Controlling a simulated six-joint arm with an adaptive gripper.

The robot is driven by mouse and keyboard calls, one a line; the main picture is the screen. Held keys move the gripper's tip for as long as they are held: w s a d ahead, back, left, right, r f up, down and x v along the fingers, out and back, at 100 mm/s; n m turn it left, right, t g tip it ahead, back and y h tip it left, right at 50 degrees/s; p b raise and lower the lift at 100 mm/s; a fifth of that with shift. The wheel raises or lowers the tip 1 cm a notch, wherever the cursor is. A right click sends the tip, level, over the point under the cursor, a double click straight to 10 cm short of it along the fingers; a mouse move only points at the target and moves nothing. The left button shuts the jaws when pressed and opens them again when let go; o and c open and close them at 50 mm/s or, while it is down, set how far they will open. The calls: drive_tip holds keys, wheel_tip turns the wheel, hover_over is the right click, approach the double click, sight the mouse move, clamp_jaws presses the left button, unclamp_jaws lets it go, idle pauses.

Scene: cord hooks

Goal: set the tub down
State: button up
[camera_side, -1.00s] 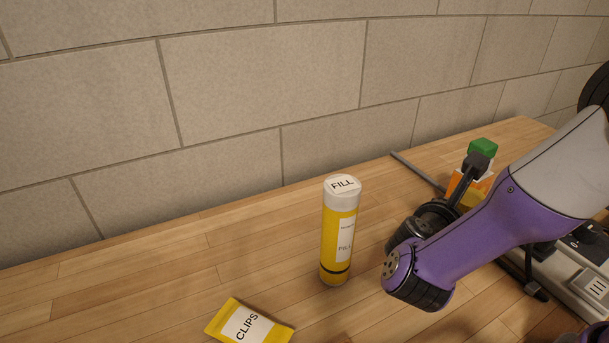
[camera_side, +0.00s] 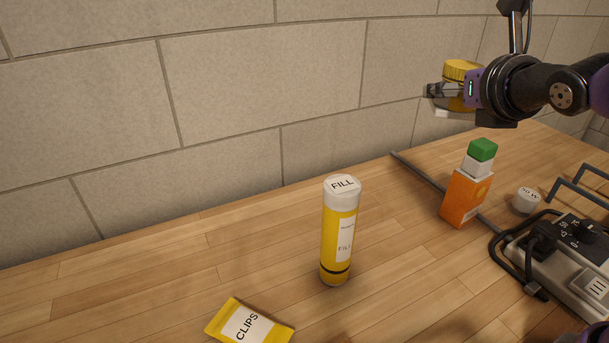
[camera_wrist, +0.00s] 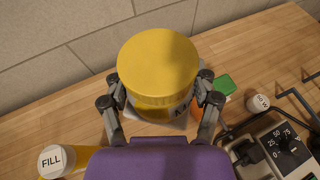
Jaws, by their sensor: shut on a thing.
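The tub has a yellow lid and shows in the wrist view (camera_wrist: 157,70), held between the two fingers. It also shows in the side view (camera_side: 461,70), partly hidden behind my gripper. My gripper (camera_side: 452,92) is shut on the tub and holds it upright, high above the table near the wall. In the wrist view, my gripper (camera_wrist: 160,100) has a finger on each side of the tub below its lid. The tub's lower part is mostly hidden by the lid, with a bit of white label showing.
Below stands an orange carton (camera_side: 465,197) with a white and green top. A yellow FILL cylinder (camera_side: 339,240) stands mid-table, with a CLIPS packet (camera_side: 248,325) in front. A small white round piece (camera_side: 525,200), a grey device (camera_side: 573,265) and cables are at right. The left tabletop is clear.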

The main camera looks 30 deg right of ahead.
drive_tip(key=shift+s+a+r+n+y, duration=0.1)
drive_tip(key=shift+s+r+n+y, duration=0.05)
drive_tip(key=shift+r+n+y, duration=0.5)
wheel_tip(320, 180, down, 10)
drive_tip(key=s+f+m+g+h, duration=0.1)
drive_tip(key=s+m+g+h, duration=0.1)
drive_tip(key=m+h, duration=0.2)
drive_tip(key=m+g+h, duration=0.5)
drive_tip(key=m+g, duration=0.2)
drive_tip(key=m, duration=0.1)
hover_over(477, 261)
wheel_tip(477, 261, down, 11)
drive_tip(key=shift+s+r, duration=0.1)
drive_tip(key=shift+r, duration=0.05)
drive_tip(key=shift+f, duration=2.5)
drive_tip(key=o, duration=1.3)
drive_tip(key=shift+f, duration=0.1)
